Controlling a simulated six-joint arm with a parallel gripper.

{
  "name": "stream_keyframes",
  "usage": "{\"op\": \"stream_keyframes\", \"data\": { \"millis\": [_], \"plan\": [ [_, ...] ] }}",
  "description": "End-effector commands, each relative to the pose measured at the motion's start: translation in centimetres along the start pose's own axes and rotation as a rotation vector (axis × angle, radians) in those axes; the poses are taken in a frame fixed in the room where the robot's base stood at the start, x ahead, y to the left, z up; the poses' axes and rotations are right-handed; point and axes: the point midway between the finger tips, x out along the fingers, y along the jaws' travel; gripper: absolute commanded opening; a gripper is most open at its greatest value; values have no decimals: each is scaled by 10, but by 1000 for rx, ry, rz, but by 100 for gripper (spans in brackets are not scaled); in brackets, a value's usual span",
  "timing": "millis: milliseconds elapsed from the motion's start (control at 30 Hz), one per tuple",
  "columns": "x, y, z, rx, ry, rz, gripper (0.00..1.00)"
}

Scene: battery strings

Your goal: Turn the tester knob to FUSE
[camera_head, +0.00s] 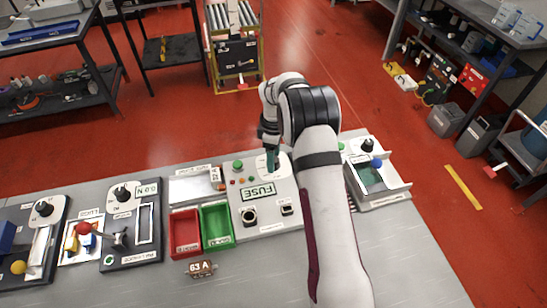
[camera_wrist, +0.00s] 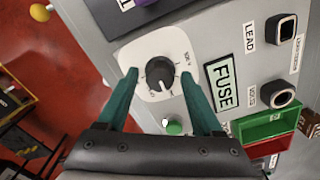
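The tester (camera_head: 279,224) is a light grey panel on the bench, and its display window (camera_head: 258,191) reads FUSE; the display also shows in the wrist view (camera_wrist: 222,84). The tester knob (camera_wrist: 158,73) is a dark round knob on a pale dial plate with small markings; I cannot clearly read where it points. My gripper (camera_wrist: 160,78) has its two green fingers on either side of the knob, with gaps to it, so it is open. In the head view my gripper (camera_head: 271,162) is over the tester's back part and hides the knob.
A green button (camera_wrist: 173,127) is close to the fingers. Sockets (camera_wrist: 279,31) are on the tester's front part. Red (camera_head: 185,233) and green (camera_head: 216,227) bins stand left of the tester, and a tag marked 63 A (camera_head: 201,268) lies before them. A grey tray fixture (camera_head: 396,194) stands right.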

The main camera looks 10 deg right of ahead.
Motion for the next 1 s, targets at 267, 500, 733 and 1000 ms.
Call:
{"op": "stream_keyframes", "data": {
  "millis": [267,500,733,1000],
  "plan": [
    [-7,0,0,1,1,0,68],
    [-32,0,0,0,1,1,68],
    [-35,0,0,0,0,0,68],
    [-35,0,0,1,0,0,68]
  ]
}}
